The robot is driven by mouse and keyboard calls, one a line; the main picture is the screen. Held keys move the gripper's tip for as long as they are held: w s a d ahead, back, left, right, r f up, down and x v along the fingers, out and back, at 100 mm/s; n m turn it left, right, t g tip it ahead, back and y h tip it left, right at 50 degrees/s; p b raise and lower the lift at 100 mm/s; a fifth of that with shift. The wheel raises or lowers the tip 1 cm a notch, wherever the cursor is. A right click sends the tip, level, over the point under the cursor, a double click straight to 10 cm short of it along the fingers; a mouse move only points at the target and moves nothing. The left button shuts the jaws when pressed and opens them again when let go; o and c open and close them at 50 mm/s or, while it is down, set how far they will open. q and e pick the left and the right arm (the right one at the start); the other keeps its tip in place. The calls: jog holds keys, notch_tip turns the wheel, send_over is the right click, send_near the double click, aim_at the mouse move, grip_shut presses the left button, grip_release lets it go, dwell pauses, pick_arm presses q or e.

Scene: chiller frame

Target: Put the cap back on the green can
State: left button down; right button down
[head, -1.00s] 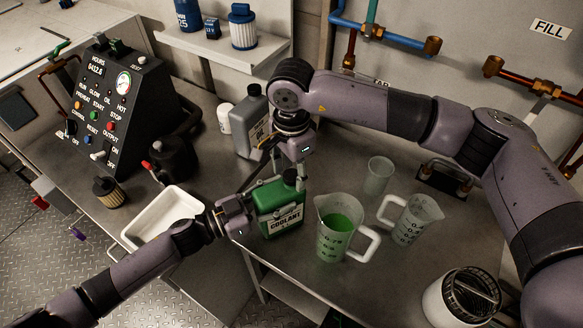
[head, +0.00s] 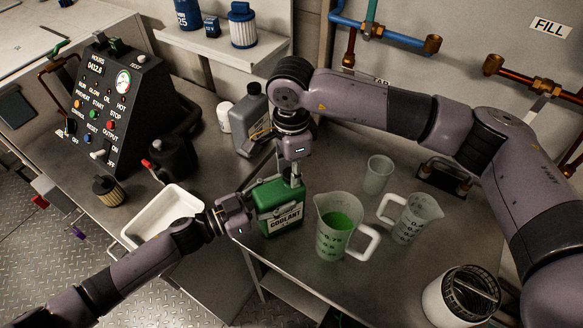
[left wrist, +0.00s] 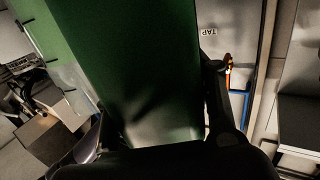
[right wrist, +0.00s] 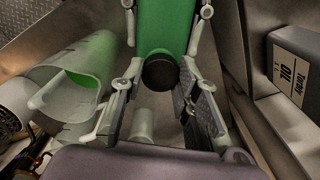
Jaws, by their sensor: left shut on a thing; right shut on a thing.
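The green coolant can (head: 282,212) stands upright near the counter's edge. My left gripper (head: 252,211) is shut on the can's left side; its green wall fills much of the left wrist view (left wrist: 130,60). My right gripper (head: 296,178) points down over the can's top. In the right wrist view the black cap (right wrist: 160,72) sits between the right fingers, which are shut on it. The cap is at the can's top, in line with the mouth; whether it is seated on the threads I cannot tell.
A measuring jug with green liquid (head: 333,243) stands just right of the can. An emptier jug (head: 411,222) and a clear cup (head: 378,176) are farther right. A white tray (head: 140,228) lies left, and a grey oil bottle (head: 245,112) stands behind.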

jog(key=m, duration=1.1)
jog(key=shift+m, duration=0.4)
jog(key=c, duration=1.1)
grip_release()
notch_tip(320, 180, up, 12)
